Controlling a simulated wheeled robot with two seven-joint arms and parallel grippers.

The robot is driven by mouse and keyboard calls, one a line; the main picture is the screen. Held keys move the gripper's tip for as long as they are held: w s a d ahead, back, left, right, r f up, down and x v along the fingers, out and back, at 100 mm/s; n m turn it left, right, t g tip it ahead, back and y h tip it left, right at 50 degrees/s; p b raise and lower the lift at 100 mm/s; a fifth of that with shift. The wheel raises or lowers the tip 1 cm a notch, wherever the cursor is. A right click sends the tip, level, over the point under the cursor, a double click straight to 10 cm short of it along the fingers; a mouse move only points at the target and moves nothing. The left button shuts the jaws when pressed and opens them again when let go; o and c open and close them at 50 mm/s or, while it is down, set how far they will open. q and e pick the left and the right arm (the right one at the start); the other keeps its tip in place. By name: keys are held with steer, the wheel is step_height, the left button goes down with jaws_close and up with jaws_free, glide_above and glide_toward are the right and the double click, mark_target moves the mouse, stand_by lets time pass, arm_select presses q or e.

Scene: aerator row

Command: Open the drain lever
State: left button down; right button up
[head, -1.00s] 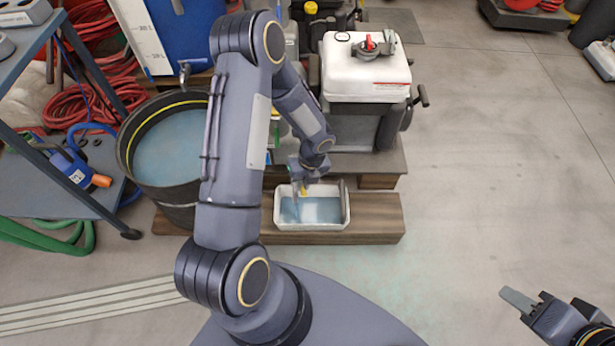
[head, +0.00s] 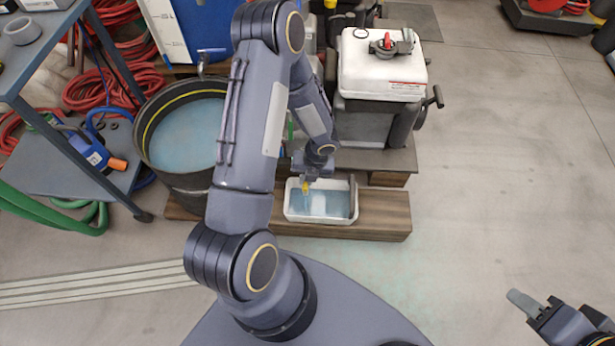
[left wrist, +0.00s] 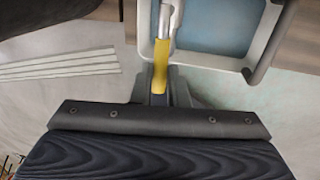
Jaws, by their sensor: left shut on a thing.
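The drain lever shows as a yellow grip (left wrist: 161,70) on a pale metal stem (left wrist: 167,18) in the left wrist view. Its yellow end (head: 305,187) is also visible in the head view, above the white tray (head: 320,220). My left gripper (head: 309,178) is shut on the lever; its dark jaws (left wrist: 160,98) meet the lower end of the yellow part. The valve body is hidden behind my arm and gripper. My right gripper (head: 561,308) is empty at the lower right, its fingers apart.
The white tray holds bluish water and sits on a wooden step (head: 384,216). A black tub of water (head: 157,105) stands left of my arm. A white-topped machine (head: 382,70) stands behind the tray. A grey cart (head: 72,160) is at left.

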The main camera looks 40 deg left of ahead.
arm_select(q)
steer(key=c, duration=1.4)
jaws_free()
step_height(320, 180, up, 8)
steer(key=d+p, duration=0.1)
steer(key=p, duration=0.2)
steer(key=shift+w+d+f, duration=0.15)
steer(key=shift+w, duration=0.25)
